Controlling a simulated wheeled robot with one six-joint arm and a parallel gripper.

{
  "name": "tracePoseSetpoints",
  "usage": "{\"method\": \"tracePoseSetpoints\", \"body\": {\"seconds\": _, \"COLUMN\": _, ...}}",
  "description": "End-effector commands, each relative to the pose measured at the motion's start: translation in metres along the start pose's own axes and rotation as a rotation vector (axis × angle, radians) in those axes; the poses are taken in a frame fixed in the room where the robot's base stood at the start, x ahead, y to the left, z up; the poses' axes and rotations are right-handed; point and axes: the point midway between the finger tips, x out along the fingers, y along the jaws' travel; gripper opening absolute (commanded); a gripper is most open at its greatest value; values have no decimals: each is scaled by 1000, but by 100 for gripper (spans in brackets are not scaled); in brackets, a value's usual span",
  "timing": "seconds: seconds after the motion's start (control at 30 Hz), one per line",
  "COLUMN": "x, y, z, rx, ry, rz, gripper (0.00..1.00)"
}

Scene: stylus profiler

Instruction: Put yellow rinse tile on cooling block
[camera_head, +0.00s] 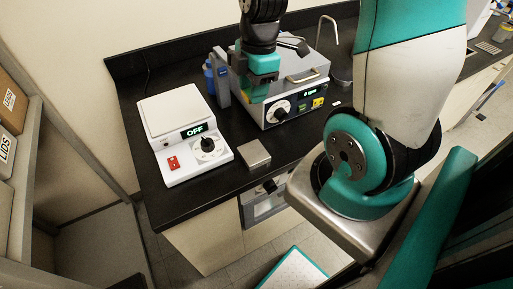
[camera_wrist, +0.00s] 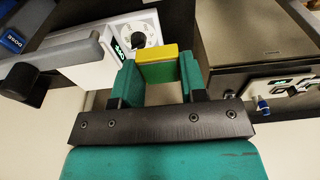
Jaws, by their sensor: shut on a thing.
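The yellow rinse tile (camera_wrist: 157,57) is between the two teal fingers of my gripper (camera_wrist: 158,75) in the wrist view. My gripper is shut on it, with its yellow edge showing past the fingers.
A white hotplate-like device (camera_head: 185,130) with an OFF display and dial stands left of the block. The metal-lidded instrument (camera_head: 300,95) with a dial and handle stands behind. A grey upright (camera_head: 221,78) and a blue bottle (camera_head: 208,76) are between them. Bare counter (camera_head: 215,195) lies in front.

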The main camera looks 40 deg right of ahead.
Motion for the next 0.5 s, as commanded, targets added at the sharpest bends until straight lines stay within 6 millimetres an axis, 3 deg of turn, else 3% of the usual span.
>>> {"method": "tracePoseSetpoints", "body": {"seconds": 0.5, "x": 125, "y": -3, "z": 16, "rx": 2, "ry": 0, "rz": -11, "gripper": 0}}
